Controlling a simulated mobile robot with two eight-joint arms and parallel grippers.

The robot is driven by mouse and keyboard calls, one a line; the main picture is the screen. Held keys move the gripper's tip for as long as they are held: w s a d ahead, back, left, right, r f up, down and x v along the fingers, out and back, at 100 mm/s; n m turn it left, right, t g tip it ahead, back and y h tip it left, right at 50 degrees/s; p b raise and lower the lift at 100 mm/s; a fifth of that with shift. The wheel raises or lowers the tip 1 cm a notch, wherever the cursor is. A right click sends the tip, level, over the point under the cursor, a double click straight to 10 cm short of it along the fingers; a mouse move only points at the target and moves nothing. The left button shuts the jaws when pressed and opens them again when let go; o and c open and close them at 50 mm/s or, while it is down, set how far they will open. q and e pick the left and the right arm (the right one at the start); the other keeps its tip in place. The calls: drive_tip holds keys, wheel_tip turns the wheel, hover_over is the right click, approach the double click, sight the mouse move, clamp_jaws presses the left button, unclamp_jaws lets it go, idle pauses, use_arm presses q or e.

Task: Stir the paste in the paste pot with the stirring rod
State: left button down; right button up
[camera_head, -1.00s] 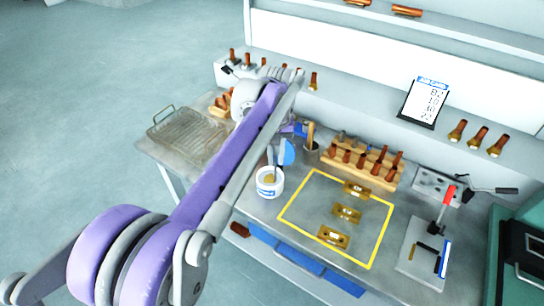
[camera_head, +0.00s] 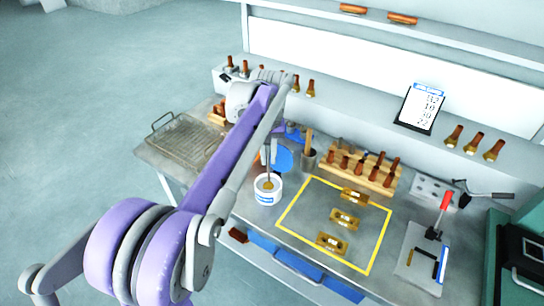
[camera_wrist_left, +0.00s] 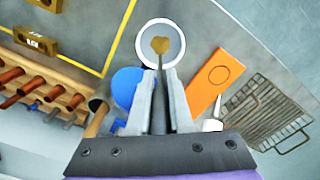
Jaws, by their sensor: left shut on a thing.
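The paste pot (camera_head: 266,198) is a white tub with a blue label, standing on the bench left of the yellow outline; its round rim also shows in the left wrist view (camera_wrist_left: 142,50). Brown-yellow paste (camera_wrist_left: 162,42) lies inside it. My left gripper (camera_wrist_left: 160,76) is above the near side of the pot, with its two fingers shut on the thin grey stirring rod (camera_wrist_left: 158,88). The rod's lower end reaches into the pot at the paste; how deep it goes is hidden. In the head view my left arm covers most of the gripper. My right gripper is out of view.
A wire mesh tray (camera_head: 180,140) lies at the bench's left end. An orange plate (camera_wrist_left: 212,82) and a blue disc (camera_wrist_left: 127,86) are close to the pot. Brass pieces (camera_head: 345,220) lie inside the yellow outline.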

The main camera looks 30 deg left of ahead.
use_arm(q)
drive_tip(key=shift+s+a, duration=0.2)
drive_tip(key=shift+a, duration=0.1)
drive_tip(key=shift+p, duration=0.3)
idle(2.6)
drive_tip(key=shift+d, duration=0.15)
